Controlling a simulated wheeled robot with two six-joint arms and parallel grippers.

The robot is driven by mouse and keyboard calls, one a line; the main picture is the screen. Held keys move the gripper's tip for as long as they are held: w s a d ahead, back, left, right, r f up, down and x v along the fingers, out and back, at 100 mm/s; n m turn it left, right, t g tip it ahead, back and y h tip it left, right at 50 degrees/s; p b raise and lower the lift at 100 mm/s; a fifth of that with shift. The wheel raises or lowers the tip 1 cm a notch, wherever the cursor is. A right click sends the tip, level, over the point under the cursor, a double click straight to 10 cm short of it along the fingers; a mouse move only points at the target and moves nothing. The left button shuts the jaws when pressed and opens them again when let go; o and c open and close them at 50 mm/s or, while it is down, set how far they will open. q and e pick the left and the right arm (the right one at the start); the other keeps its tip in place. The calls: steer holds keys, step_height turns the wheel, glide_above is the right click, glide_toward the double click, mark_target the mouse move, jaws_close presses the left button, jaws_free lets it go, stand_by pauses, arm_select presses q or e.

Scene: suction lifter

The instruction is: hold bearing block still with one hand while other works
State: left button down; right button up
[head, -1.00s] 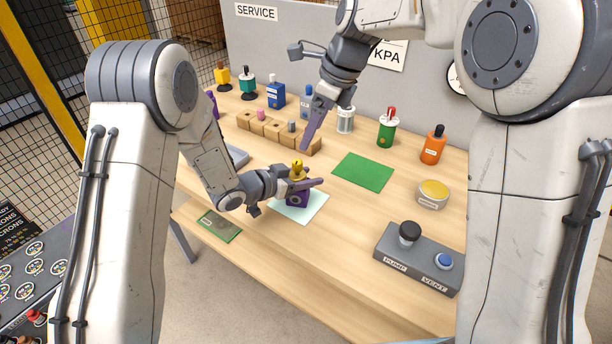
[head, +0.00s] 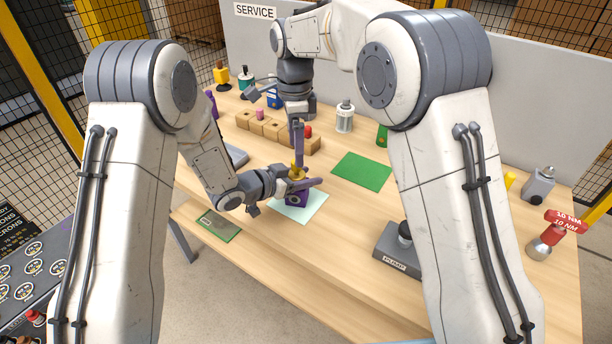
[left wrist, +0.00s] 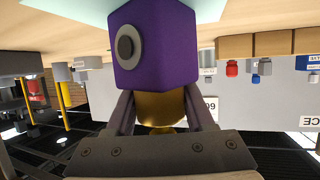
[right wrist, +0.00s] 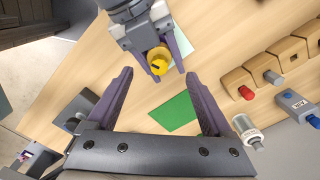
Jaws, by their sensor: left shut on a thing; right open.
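The bearing block (head: 297,199) is a purple block with a grey round face, standing on a pale mat (head: 308,208). A yellow part (head: 297,173) sits on top of it. My left gripper (head: 306,186) is shut on the bearing block from the left. In the left wrist view the purple block (left wrist: 155,45) appears inverted, with the two fingers beside the yellow part (left wrist: 160,108). My right gripper (head: 297,165) points down above the block. In the right wrist view it (right wrist: 158,78) is open, with the yellow part (right wrist: 158,61) ahead, between and beyond its fingertips.
A wooden rack (head: 256,126) with small coloured plugs stands behind the block. A green mat (head: 362,171) lies bare to the right. A grey pump box (head: 390,252) is at the front right, partly hidden by my right arm. A green card (head: 218,226) lies at the front left.

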steer(key=shift+f, duration=2.35)
jaws_close()
